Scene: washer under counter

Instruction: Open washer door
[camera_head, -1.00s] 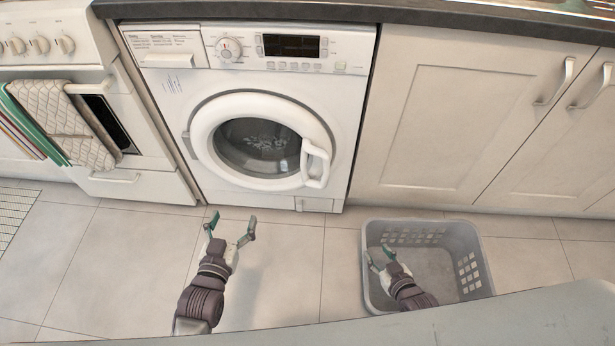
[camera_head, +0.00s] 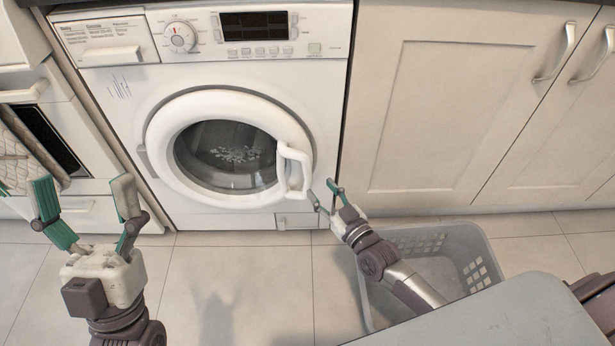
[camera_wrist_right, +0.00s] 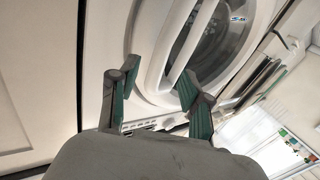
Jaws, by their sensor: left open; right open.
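The white washer (camera_head: 105,100) stands under the counter with its round door (camera_head: 165,135) shut. The door handle (camera_head: 296,170) is a white vertical bar at the door's right side. My right gripper (camera_head: 325,192) is open and empty, just right of and a little below the handle in the head view. In the right wrist view, the handle bar (camera_wrist_right: 185,48) lies ahead of and between the open fingers of the right gripper (camera_wrist_right: 155,90); contact is not visible. My left gripper (camera_head: 85,205) is open and empty, raised in front of the oven at the left.
A grey laundry basket (camera_head: 470,232) stands on the floor below my right arm. White cupboards (camera_head: 440,110) are right of the washer. An oven with a hanging towel (camera_head: 22,150) is at the left. The tiled floor (camera_head: 240,285) before the washer is clear.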

